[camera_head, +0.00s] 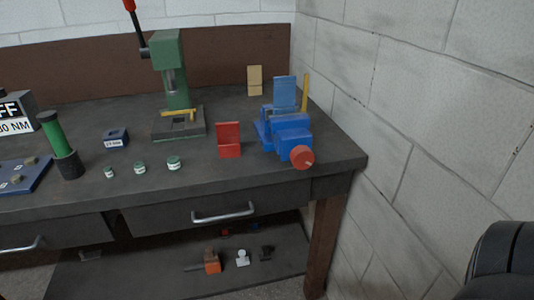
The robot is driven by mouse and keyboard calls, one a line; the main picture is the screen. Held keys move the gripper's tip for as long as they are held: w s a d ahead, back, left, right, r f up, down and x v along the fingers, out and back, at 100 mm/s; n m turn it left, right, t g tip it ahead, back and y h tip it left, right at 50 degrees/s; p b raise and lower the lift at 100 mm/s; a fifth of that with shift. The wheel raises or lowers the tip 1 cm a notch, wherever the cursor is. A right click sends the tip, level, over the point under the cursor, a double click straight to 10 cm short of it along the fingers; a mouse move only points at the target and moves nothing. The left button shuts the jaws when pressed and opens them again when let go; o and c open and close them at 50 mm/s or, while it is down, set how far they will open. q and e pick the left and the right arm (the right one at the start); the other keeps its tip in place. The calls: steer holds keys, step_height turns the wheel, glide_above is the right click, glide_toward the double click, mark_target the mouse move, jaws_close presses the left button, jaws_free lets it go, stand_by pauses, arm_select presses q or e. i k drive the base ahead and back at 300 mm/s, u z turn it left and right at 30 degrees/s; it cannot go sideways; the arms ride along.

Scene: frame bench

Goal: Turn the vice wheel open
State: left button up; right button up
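A blue vice (285,131) stands on the right end of the dark workbench, close to the wall corner. Its red-orange wheel (302,157) faces the front, near the bench's front right edge. A lighter blue upright plate (285,92) shows at the back of the vice. Whether the vice jaws are open or shut is too small to tell. Neither of my grippers is in view.
A green press (173,90) stands left of the vice, and a red holder (229,140) sits between them. The bench top (200,182) is bare near the front edge. A block wall (400,110) bounds the right.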

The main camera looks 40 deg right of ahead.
mark_target(301, 158)
steer(key=i, duration=0.65)
steer(key=z, duration=0.85)
